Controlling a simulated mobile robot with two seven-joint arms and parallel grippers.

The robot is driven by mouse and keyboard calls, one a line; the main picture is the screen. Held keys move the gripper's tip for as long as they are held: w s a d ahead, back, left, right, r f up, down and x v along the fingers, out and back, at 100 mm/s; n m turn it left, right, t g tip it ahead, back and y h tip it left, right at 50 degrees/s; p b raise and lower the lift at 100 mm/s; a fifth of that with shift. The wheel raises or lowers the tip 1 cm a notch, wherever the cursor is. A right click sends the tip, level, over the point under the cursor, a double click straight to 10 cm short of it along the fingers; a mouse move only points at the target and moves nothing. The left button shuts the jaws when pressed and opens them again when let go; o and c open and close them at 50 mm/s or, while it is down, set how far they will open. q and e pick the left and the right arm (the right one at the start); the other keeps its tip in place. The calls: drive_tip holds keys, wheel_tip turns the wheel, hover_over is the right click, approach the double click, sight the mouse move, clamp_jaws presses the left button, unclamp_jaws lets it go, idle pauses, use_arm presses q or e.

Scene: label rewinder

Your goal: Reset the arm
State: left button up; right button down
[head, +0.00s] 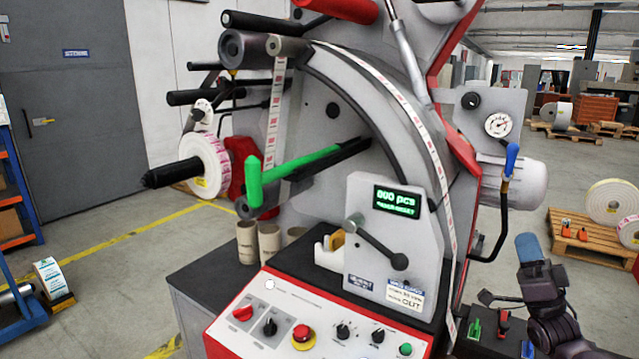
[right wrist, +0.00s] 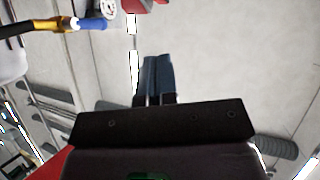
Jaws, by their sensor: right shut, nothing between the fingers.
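The label rewinder (head: 330,95) stands in the middle of the head view. A green arm (head: 310,155) with an upright green bar (head: 254,182) at its left end slants across its face, and its right end meets a dark slot. My right gripper (head: 528,247) is at the lower right, apart from the machine. Its blue fingers (right wrist: 158,75) are shut and empty in the right wrist view. My left gripper is not in view.
A red-edged control panel (head: 320,322) with knobs and a red stop button juts out in front. A blue-handled valve (head: 511,160) and a gauge (head: 498,125) are at the machine's right side. A label roll (head: 205,165) sits on a spindle at left. Open floor lies at left.

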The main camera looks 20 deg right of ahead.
drive_tip(key=s+a+f+g+h, duration=0.1)
drive_tip(key=a+f+g+h, duration=0.1)
drive_tip(key=a+f+g, duration=0.65)
drive_tip(key=a+f+g+h, duration=0.2)
drive_tip(key=a+f+g, duration=0.25)
drive_tip(key=f, duration=0.75)
drive_tip(key=s+a+f+n+g, duration=0.2)
drive_tip(key=s+a+f+g, duration=0.2)
drive_tip(key=s+a+g, duration=0.45)
drive_tip(key=s+a+f+n+g, duration=0.3)
drive_tip(key=s+a+g, duration=0.15)
drive_tip(key=s, duration=0.75)
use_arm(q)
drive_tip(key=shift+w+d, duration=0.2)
use_arm(e)
drive_tip(key=w+f+t+y, duration=0.1)
drive_tip(key=w+f+t, duration=0.6)
drive_tip(key=f, duration=0.3)
drive_tip(key=shift+f+n+t, duration=0.25)
drive_tip(key=shift+n+t, duration=0.05)
drive_tip(key=shift+t, duration=0.6)
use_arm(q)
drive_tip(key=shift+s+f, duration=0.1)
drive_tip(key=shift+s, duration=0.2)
use_arm(e)
drive_tip(key=shift+w, duration=0.1)
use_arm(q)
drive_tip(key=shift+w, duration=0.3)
